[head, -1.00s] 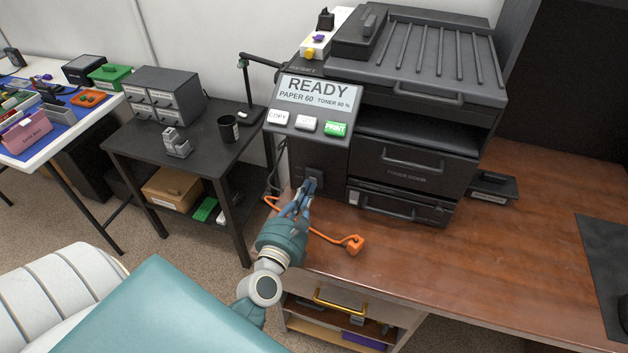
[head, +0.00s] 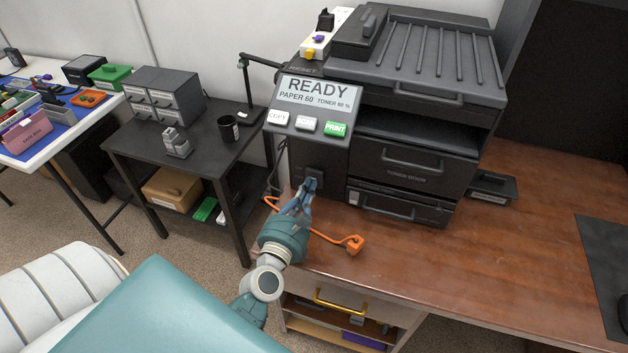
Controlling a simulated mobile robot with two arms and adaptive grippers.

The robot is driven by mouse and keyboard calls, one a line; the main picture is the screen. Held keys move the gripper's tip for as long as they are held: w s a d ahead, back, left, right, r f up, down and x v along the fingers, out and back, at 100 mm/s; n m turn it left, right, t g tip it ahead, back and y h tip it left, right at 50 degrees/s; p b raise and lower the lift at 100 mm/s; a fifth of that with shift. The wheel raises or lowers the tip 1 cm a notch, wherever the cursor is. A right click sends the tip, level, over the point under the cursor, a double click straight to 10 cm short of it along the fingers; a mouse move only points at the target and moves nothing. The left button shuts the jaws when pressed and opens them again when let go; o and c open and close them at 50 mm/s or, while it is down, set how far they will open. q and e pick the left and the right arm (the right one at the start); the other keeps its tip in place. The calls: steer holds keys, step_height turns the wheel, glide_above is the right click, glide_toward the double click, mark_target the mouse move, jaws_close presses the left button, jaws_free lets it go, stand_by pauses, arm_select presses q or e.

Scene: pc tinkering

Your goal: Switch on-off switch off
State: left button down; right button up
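A black printer (head: 400,160) stands on the brown desk, and its screen (head: 318,92) reads READY, PAPER 60, TONER 80 %. A small dark switch (head: 315,174) sits low on the printer's front panel, below the COPY and PRINT buttons. My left gripper (head: 308,188) has its fingertips right at the switch, close together. I cannot tell whether they touch it or are fully closed, and they partly hide it. My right gripper is not in view.
An orange cable with a plug (head: 354,243) lies on the desk (head: 460,270) beside my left gripper. A black side table with a mug (head: 228,128) and a drawer box (head: 168,97) stands at the left. The desk to the right is mostly clear.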

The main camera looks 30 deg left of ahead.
arm_select(q)
steer(key=shift+w+a, duration=0.2)
steer(key=shift+w, duration=0.45)
steer(key=shift+s, duration=0.15)
steer(key=shift+v, duration=0.95)
steer(key=shift+d, duration=0.1)
steer(key=shift+s+d+f, duration=0.1)
steer(key=shift+s, duration=0.3)
steer(key=b+v, duration=0.1)
steer(key=v, duration=0.1)
steer(key=shift+s, duration=0.65)
steer(key=shift+w, duration=0.1)
